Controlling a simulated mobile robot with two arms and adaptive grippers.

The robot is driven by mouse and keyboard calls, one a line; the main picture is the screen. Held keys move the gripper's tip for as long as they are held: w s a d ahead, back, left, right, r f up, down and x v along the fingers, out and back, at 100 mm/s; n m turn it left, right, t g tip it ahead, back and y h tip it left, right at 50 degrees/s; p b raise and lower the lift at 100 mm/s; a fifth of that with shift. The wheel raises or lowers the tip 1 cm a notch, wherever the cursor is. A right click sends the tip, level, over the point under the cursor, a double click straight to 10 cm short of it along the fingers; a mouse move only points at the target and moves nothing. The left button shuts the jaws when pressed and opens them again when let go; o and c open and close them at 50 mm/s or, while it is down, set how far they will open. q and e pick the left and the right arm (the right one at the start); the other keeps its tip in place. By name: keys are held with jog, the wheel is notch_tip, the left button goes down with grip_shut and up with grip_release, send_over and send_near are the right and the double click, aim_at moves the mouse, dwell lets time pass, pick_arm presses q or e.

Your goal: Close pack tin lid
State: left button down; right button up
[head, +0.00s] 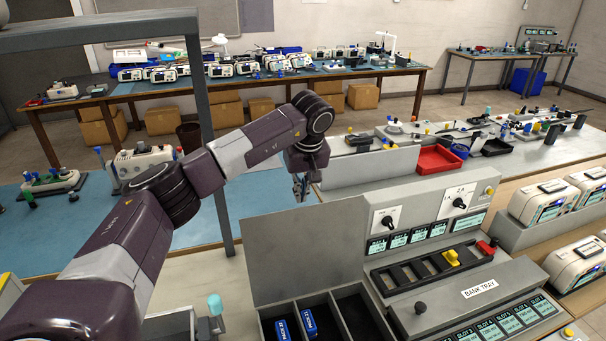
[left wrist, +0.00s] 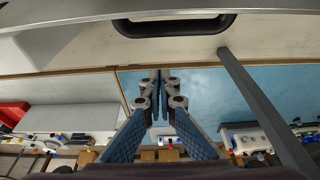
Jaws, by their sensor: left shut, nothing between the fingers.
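The pack tin (head: 336,292) is a dark grey box at the bottom middle of the head view, with divided compartments. Two blue packs (head: 309,320) marked "PACK" lie in it. Its grey lid (head: 305,252) stands open, roughly upright, at the tin's far side. My left gripper (head: 301,190) is at the lid's upper edge; whether it touches the lid or is behind it I cannot tell. In the left wrist view my left gripper (left wrist: 159,78) is shut with nothing between its fingers. My right gripper is not in view.
A console with the bank tray (head: 443,262) stands right of the tin. A grey post (head: 211,150) rises left of the gripper. A red tray (head: 438,159) lies behind the console. The wrist view shows a pale surface with a dark handle (left wrist: 175,24) at the top.

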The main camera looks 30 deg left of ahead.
pick_arm(q)
jog(key=s+d, duration=0.1)
jog(key=s+d+p, duration=0.1)
jog(key=d, duration=0.1)
jog(key=shift+s+r+p, duration=0.1)
jog(key=shift+s+p, duration=0.2)
jog(key=shift+d, duration=0.1)
